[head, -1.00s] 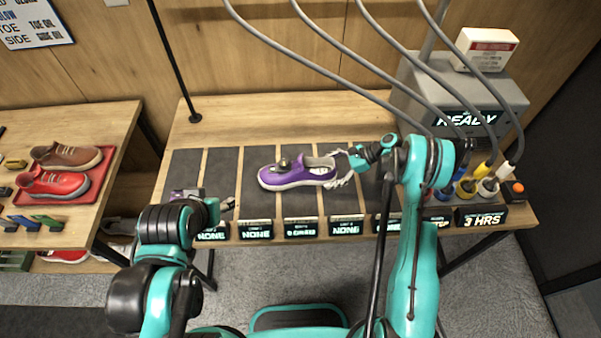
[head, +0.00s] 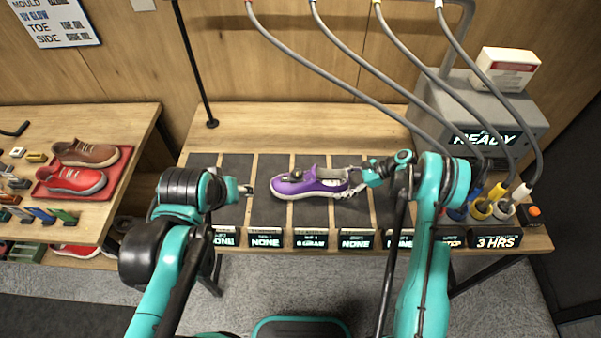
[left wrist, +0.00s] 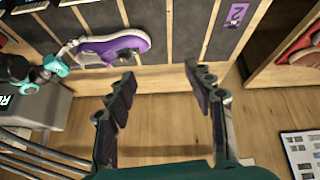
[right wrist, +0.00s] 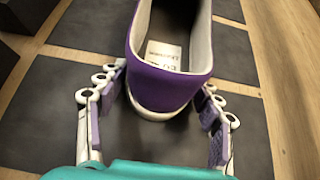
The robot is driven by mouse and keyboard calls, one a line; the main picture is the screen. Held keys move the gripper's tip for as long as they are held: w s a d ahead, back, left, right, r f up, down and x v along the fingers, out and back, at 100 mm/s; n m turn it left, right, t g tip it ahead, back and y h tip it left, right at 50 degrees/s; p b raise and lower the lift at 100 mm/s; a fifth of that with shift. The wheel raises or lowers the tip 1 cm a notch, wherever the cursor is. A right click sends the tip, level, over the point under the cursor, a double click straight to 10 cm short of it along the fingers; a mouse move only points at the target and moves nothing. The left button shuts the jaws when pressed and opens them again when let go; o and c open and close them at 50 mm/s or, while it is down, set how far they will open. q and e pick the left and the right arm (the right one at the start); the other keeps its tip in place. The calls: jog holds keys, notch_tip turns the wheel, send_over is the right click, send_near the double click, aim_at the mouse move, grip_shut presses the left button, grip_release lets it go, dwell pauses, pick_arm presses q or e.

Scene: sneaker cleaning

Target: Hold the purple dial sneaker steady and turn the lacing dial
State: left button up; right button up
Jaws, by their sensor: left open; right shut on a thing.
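The purple sneaker (head: 312,187) with a white sole lies on a dark mat strip, toe to the left. Its dark lacing dial (head: 296,175) sits on top, toward the toe. My right gripper (head: 349,183) is shut on the heel; the right wrist view shows its fingers on both sides of the purple heel (right wrist: 165,88). My left gripper (head: 246,190) is left of the toe, apart from the shoe. In the left wrist view its fingers (left wrist: 160,80) are spread and empty, with the sneaker (left wrist: 108,48) beyond them.
Label displays (head: 266,238) line the bench's front edge. A grey machine reading READY (head: 485,137) and bottles stand at the right, with hoses hanging across above. A red tray (head: 117,178) with shoes is on the left table. The bench behind the sneaker is clear.

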pick_arm(q)
jog(key=w+d+r+n+g, duration=0.2)
jog(key=w+d+n, duration=0.1)
jog(key=w, duration=0.4)
jog(key=n+g, duration=0.4)
jog(key=n, duration=0.4)
send_over(297, 172)
notch_tip(297, 172, down, 13)
notch_tip(297, 172, down, 11)
jog(key=shift+f, duration=0.15)
jog(key=c, duration=1.2)
